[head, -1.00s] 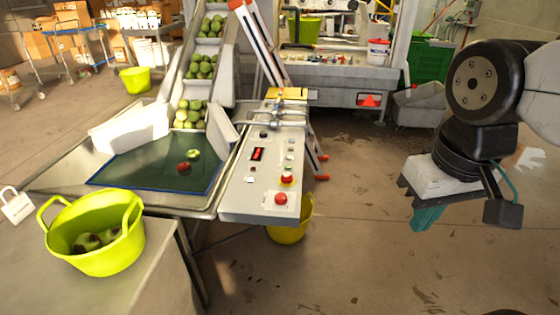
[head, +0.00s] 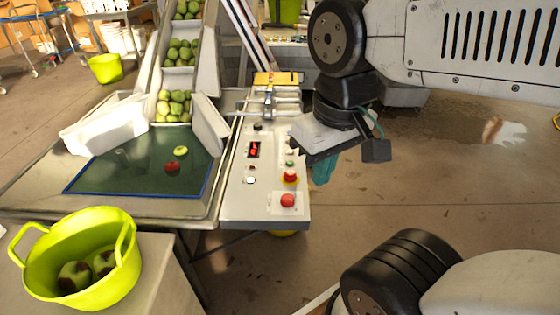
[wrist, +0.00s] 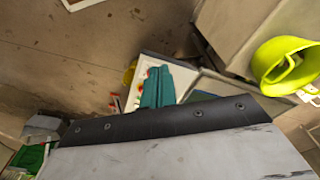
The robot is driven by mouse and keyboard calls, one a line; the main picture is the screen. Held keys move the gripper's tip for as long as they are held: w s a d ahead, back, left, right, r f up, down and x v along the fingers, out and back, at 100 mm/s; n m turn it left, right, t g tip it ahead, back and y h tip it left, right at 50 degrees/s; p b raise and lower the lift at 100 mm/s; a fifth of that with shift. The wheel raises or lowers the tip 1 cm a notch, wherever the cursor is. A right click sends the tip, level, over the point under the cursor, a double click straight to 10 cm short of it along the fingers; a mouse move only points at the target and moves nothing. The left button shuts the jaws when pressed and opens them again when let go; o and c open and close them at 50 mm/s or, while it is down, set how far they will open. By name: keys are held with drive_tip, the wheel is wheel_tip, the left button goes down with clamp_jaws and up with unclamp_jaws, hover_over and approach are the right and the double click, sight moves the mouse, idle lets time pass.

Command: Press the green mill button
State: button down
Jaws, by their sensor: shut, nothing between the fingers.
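The control panel (head: 235,205) is a pale sloping box right of the sorting tray. Another red button (head: 288,200) is lower down. My gripper (head: 322,172) has teal fingers, pressed together and empty. In the head view it appears just right of the green button, apart from it; the height gap is unclear. In the wrist view the teal fingers (wrist: 157,86) cover part of the pale panel, and the green button cannot be made out.
A yellow-green basket with apples (head: 75,262) stands at the front left. The tray (head: 140,172) holds two apples below a conveyor of green apples (head: 180,50). A yellow-topped fixture (head: 276,79) is behind the panel. Floor to the right is open.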

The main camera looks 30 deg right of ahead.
drive_tip(key=shift+w, duration=0.1)
drive_tip(key=n+t+y, duration=0.1)
drive_tip(key=n+t, duration=0.7)
drive_tip(key=n, duration=0.3)
hover_over(292, 165)
wheel_tip(292, 165, down, 18)
drive_tip(key=shift+d, duration=0.1)
drive_tip(key=shift+f, duration=4.45)
